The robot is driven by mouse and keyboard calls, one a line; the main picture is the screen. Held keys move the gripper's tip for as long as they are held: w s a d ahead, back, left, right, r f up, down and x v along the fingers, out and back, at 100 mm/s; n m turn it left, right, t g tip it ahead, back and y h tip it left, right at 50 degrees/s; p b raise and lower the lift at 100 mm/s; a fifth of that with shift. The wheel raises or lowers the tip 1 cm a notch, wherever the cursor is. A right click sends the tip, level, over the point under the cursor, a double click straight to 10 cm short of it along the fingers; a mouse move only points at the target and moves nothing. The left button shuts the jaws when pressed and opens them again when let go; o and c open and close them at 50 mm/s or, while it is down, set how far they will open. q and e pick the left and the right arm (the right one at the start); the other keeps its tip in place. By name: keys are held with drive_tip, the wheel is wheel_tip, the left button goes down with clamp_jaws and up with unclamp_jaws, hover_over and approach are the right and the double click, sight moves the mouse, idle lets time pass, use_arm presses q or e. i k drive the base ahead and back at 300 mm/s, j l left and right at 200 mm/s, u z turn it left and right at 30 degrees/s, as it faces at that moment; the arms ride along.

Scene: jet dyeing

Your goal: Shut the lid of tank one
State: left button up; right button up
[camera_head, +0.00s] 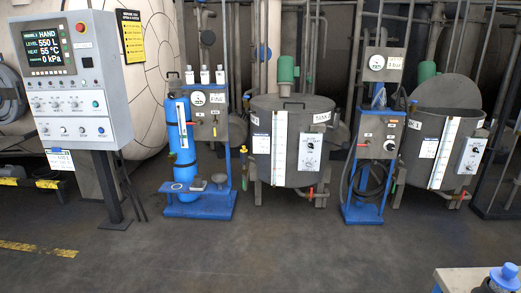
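Two grey round tanks stand in the middle and right of the head view. The right tank (465,130) has its round grey lid (448,90) tilted up at the back, so its top looks open. Its label (414,125) is too small to read surely, but seems to end in a 1. The middle tank (270,155) has a flat lid lying on top with a small handle, and a label (321,117) that I cannot read fully. Neither of my grippers is in view.
A blue-based hose stand (362,214) stands between the tanks. A blue cylinder unit (184,150) and a control panel (75,80) stand on the left. A table corner with a blue-capped bottle (504,277) is at the lower right. The floor in front is clear.

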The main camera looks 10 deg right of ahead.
sight(447, 90)
drive_tip(key=i+l+z, duration=0.15)
drive_tip(key=i+z, duration=0.2)
drive_tip(key=i, duration=0.65)
drive_tip(key=i+j+z, duration=0.15)
drive_tip(key=i+z, duration=0.2)
drive_tip(key=i, duration=0.65)
drive_tip(key=i+l+z, duration=0.1)
drive_tip(key=i+z, duration=0.8)
drive_tip(key=i+j+z, duration=0.3)
drive_tip(key=i+z, duration=0.15)
drive_tip(key=i+l+z, duration=0.15)
drive_tip(key=i+z, duration=0.15)
drive_tip(key=i, duration=0.15)
drive_tip(key=i+z, duration=0.3)
drive_tip(key=i, duration=0.2)
drive_tip(key=i+l+u, duration=0.4)
drive_tip(key=i, duration=0.15)
drive_tip(key=i+l+u, duration=0.45)
drive_tip(key=l, duration=0.15)
